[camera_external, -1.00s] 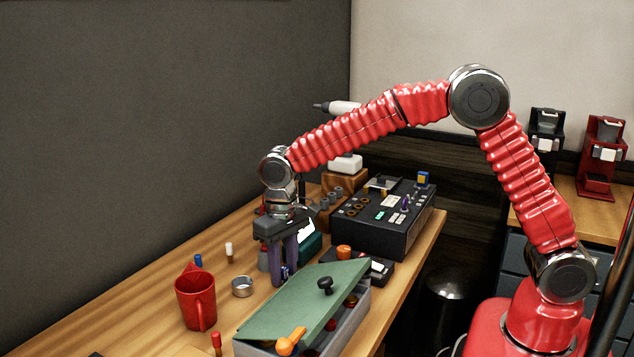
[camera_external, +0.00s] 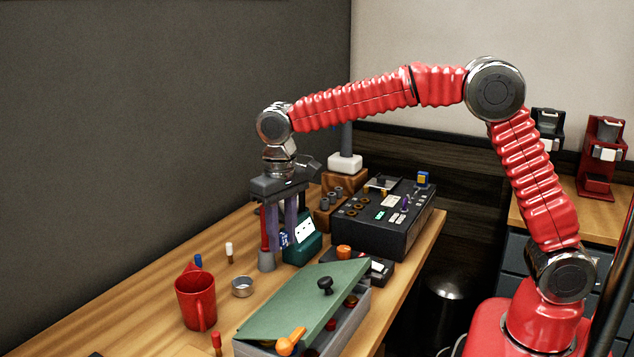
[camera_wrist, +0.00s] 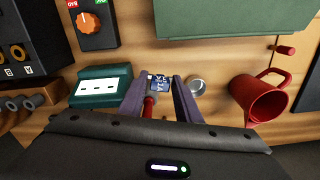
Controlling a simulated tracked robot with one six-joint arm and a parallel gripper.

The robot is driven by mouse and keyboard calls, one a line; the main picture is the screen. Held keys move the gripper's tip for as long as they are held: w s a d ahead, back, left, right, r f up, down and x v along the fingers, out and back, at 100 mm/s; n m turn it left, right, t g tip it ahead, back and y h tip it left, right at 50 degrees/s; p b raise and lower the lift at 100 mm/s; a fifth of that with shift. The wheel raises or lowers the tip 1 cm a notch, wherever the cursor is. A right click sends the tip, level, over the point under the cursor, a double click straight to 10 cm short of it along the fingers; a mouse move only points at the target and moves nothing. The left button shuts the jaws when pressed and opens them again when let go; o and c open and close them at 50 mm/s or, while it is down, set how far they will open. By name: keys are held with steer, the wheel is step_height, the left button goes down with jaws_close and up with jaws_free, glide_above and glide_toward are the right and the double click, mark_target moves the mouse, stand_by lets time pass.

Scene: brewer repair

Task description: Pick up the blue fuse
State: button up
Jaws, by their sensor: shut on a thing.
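A red stick in a grey base (camera_external: 267,261) stands close to the fingers. A metal cup (camera_external: 242,287), red jug (camera_external: 197,303) and small pegs stand to the front left. A grey box with a green lid (camera_external: 300,305) and a black panel (camera_external: 385,222) lie to the right.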

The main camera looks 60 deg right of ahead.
steer(key=shift+r, duration=0.45)
stand_by(0.3)
